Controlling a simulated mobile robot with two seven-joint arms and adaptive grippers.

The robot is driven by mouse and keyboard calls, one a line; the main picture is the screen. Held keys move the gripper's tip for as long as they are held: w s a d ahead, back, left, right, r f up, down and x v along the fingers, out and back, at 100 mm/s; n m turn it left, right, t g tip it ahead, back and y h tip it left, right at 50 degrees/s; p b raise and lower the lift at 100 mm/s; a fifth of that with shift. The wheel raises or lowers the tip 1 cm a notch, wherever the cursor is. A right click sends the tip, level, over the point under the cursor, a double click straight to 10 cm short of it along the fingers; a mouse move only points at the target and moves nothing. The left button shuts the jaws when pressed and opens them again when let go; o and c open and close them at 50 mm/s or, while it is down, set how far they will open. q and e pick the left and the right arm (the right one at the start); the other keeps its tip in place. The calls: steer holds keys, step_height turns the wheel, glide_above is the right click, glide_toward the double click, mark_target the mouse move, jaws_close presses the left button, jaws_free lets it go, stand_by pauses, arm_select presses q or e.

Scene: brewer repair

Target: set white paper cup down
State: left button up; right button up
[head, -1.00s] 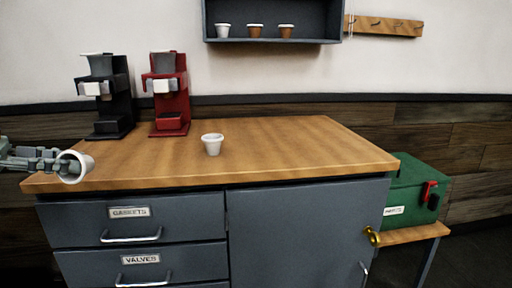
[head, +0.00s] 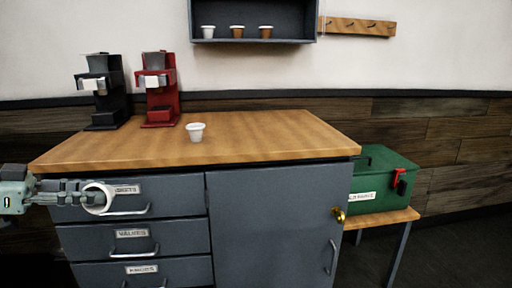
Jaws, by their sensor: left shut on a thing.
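My left gripper (head: 82,196) is shut on a white paper cup (head: 101,198). The cup is tilted on its side with its open mouth toward the camera. It is in front of the top drawer of the cabinet, in the picture below the edge of the wooden counter top (head: 255,135). A second white cup (head: 195,132) stands upright on the counter, apart from the gripper. My right gripper is not in view.
A black brewer (head: 106,100) and a red brewer (head: 160,100) stand at the counter's back left. A wall shelf (head: 250,38) holds one white and two brown cups. A green toolbox (head: 384,185) sits on a low bench at right. The counter's right half is clear.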

arm_select(q)
steer(key=d+f+n+t+y, duration=0.1)
steer(key=d+f+n, duration=0.1)
steer(key=d+f, duration=1)
step_height(320, 180, down, 2)
steer(key=shift+w+f+t+y, duration=0.25)
steer(key=shift+w+t+y, duration=0.05)
steer(key=shift+t+y, duration=0.1)
steer(key=shift+n+t+y, duration=0.6)
steer(key=shift+n+y, duration=0.2)
steer(key=shift+n, duration=0.1)
steer(key=d+f, duration=0.1)
steer(key=d, duration=0.2)
steer(key=s+d+f, duration=0.1)
steer(key=d, duration=0.1)
steer(key=shift+f, duration=0.3)
steer(key=shift+s+d+r+n+t+y, duration=0.2)
steer(key=shift+s+d+n+t+y, duration=0.2)
steer(key=shift+s+n+y, duration=0.6)
steer(key=shift+s+d+r+n+t+y, duration=0.25)
steer(key=shift+s+n+t+y, duration=0.2)
steer(key=shift+n+y, duration=1)
steer(key=shift+s+d+r+n+t+y, duration=0.15)
steer(key=shift+s+d+n+t+y, duration=0.2)
steer(key=shift+s+n+y, duration=0.85)
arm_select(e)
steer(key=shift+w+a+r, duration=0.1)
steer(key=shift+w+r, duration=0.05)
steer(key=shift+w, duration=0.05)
